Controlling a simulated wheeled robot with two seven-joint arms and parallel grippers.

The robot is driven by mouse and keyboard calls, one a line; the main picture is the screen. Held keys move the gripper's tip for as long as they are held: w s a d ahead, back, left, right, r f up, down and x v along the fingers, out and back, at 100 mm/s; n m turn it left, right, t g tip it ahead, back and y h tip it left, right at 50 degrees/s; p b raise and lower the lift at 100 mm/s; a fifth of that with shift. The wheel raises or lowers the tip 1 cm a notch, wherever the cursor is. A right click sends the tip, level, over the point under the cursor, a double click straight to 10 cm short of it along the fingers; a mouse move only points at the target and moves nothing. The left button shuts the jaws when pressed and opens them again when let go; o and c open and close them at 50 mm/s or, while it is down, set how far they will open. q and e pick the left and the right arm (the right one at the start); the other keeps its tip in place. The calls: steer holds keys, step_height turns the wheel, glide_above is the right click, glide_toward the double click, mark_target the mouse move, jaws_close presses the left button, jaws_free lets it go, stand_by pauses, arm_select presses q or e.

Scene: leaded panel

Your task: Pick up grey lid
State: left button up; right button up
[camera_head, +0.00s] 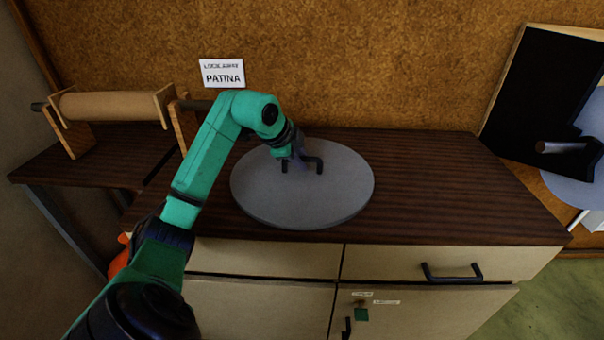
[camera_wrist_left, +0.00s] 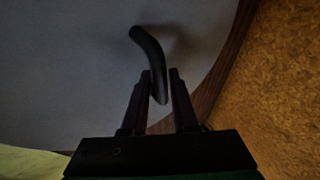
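The grey lid (camera_head: 330,203) is a large flat round disc lying on the dark wooden cabinet top, with a black bar handle (camera_head: 319,167) standing up from it. In the left wrist view the lid (camera_wrist_left: 60,70) fills the left and middle, and its curved handle (camera_wrist_left: 150,50) reaches down between my fingers. My left gripper (camera_head: 297,163) is at the handle, over the back half of the lid. In the left wrist view the gripper (camera_wrist_left: 161,73) has its two dark fingers apart, one on each side of the handle's end; the dim picture hides whether they touch it. My right gripper is not in view.
A paper roll (camera_head: 110,106) on wooden supports stands at the left. A PATINA sign (camera_head: 222,73) hangs on the cork wall behind. A black panel (camera_head: 540,95) leans at the right. The cabinet top (camera_head: 430,180) right of the lid is clear.

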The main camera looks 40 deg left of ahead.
arm_select(q)
steer(key=shift+w+f, duration=0.25)
steer(key=shift+f, duration=0.05)
steer(key=shift+r, duration=0.1)
jaws_close()
stand_by(1.1)
